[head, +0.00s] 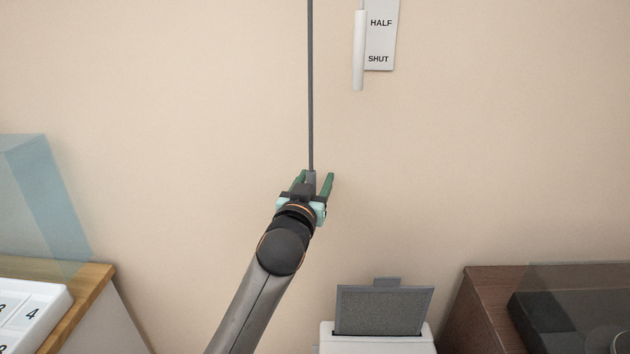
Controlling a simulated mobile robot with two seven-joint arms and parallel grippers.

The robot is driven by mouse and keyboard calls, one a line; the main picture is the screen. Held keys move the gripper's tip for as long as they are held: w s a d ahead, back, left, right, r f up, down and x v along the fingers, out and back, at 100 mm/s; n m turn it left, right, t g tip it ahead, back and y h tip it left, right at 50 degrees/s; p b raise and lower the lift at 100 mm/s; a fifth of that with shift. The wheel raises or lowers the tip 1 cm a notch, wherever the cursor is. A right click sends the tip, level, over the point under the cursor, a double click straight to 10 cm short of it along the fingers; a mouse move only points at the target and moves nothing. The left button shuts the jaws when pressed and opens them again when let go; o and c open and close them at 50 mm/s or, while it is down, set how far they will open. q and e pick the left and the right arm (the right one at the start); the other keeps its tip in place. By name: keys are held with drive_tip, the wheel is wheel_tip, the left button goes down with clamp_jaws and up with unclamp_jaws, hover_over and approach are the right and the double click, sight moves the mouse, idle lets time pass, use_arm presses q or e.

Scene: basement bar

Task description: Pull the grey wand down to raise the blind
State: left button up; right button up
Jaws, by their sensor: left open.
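The grey wand (311,90) hangs straight down in front of the beige wall, and its upper end runs out of the top of the view. Its thicker lower end (311,181) is between the green fingers of my left gripper (316,179). The fingers stand apart, with a gap visible between the wand and the right finger. I cannot tell whether the left finger touches the wand. The blind is not in view. My right gripper is not in view.
A white rod (358,50) hangs beside a label plate (382,40) reading HALF and SHUT. Below stand a white device with a grey panel (383,310), a wooden cabinet (480,310) at right, and a wood-topped unit (92,285) at left. The middle wall is clear.

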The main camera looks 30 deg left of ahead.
use_arm(q)
drive_tip(key=v, duration=1.2)
drive_tip(key=shift+s, duration=0.25)
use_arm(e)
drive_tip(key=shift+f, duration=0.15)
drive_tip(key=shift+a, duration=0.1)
use_arm(q)
drive_tip(key=s+d+f+m+g+h+p, duration=0.1)
drive_tip(key=d+f+m+g+h+p, duration=0.15)
drive_tip(key=f, duration=0.45)
drive_tip(key=s+d+f+m+g+h+p, duration=0.1)
drive_tip(key=d+f+m+h+p, duration=0.2)
drive_tip(key=f, duration=0.4)
drive_tip(key=s+d+f+g+p, duration=0.2)
drive_tip(key=s+f, duration=0.6)
drive_tip(key=s+d+f+g+h+p, duration=0.1)
drive_tip(key=s+d+f+g+p, duration=0.1)
drive_tip(key=s+f, duration=0.6)
drive_tip(key=shift+s+g+p, duration=0.25)
drive_tip(key=shift+g+p, duration=0.1)
drive_tip(key=shift+p, duration=0.2)
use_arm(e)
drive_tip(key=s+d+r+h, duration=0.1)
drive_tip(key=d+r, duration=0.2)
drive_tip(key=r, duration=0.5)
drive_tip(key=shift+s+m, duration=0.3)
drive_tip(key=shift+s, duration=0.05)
